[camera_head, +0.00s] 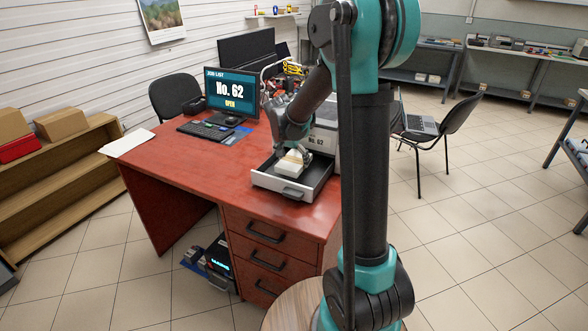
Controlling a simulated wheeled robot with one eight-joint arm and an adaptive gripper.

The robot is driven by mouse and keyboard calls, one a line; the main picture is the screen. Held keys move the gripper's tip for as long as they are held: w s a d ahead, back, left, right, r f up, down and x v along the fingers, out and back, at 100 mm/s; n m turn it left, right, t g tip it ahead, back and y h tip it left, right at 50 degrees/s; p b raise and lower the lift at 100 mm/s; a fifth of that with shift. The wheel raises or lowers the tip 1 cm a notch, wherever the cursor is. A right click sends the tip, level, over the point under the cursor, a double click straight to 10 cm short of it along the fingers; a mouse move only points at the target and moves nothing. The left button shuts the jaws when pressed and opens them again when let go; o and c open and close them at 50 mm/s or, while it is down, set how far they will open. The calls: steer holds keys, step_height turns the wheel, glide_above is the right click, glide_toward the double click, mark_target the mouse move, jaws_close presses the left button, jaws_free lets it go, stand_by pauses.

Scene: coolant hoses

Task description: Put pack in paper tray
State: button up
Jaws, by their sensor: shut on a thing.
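The paper tray (265,181) is a pulled-out drawer with a light front and dark inside, at the front of the grey machine marked No. 62 on the red desk. A whitish pack (290,168) is inside the tray's outline in the head view. My gripper (298,153) points down from above and is shut on the pack. I cannot tell whether the pack touches the tray floor. My arm hides part of the machine.
The red desk (200,165) also holds a monitor (232,91), a keyboard (205,130) and a mouse. White paper (127,141) lies at its left corner. Chairs stand behind and right of the desk. The desk top left of the tray is clear.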

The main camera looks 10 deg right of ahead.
steer(key=shift+f, duration=2.25)
steer(key=shift+f, duration=0.1)
steer(key=o, duration=1.4)
steer(key=v, duration=1.2)
steer(key=shift+d, duration=0.1)
steer(key=s+d+f+n+y, duration=0.1)
steer(key=s+d+f+n, duration=0.1)
steer(key=s, duration=0.6)
steer(key=s+d+f+n+y, duration=0.1)
steer(key=s+d+f+n, duration=0.1)
steer(key=s+f, duration=0.3)
steer(key=s+d+f+n, duration=0.3)
steer(key=s, duration=1)
steer(key=shift+f+y, duration=0.4)
